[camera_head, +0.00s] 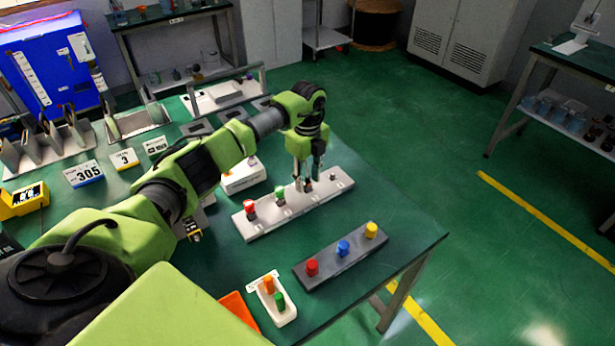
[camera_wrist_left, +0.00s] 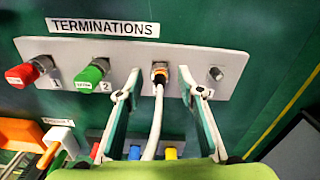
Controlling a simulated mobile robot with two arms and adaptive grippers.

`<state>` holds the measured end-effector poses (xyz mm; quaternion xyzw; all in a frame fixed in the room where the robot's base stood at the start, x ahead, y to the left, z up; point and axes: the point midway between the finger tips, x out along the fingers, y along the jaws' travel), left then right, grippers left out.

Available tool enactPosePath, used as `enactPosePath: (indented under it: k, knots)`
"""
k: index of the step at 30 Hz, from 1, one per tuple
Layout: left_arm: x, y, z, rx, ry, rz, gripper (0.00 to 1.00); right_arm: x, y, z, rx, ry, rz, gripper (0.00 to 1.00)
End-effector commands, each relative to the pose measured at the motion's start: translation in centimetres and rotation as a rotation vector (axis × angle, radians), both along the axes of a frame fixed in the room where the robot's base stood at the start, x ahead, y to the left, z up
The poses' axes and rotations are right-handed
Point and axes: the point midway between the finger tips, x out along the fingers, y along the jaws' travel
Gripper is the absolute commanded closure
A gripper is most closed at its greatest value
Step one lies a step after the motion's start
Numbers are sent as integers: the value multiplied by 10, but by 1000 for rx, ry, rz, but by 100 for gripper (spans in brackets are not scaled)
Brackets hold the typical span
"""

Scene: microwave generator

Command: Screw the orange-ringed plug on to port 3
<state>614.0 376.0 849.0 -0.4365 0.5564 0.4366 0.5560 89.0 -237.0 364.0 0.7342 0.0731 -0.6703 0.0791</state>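The light terminations panel (camera_head: 290,212) lies on the green bench; it also shows in the left wrist view (camera_wrist_left: 75,50). A plug with an orange ring (camera_wrist_left: 159,72) and a pale cable (camera_wrist_left: 154,125) sits at the third port from the left, touching it; how far it is screwed on I cannot tell. My left gripper (camera_head: 307,186) is above this port, fingers pointing down. In the left wrist view its two fingers (camera_wrist_left: 160,95) stand apart on either side of the plug, with visible gaps. My right gripper is not in view.
A red cap (camera_wrist_left: 22,76) is on port 1 and a green cap (camera_wrist_left: 89,80) on port 2. The fourth port (camera_wrist_left: 215,74) is bare. A dark strip (camera_head: 330,266) with red, blue and yellow caps and a white tray (camera_head: 289,315) with orange and green caps lie nearer.

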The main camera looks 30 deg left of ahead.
Motion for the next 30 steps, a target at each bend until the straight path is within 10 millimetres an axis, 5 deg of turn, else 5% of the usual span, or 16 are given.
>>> enactPosePath:
  k: [5,10,30]
  knots:
    - [0,0,0,0,0,0,65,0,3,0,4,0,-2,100]
    - [0,0,0,0,0,0,100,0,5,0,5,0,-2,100]
    - [1,1,0,1,-2,-207,100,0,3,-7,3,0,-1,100]
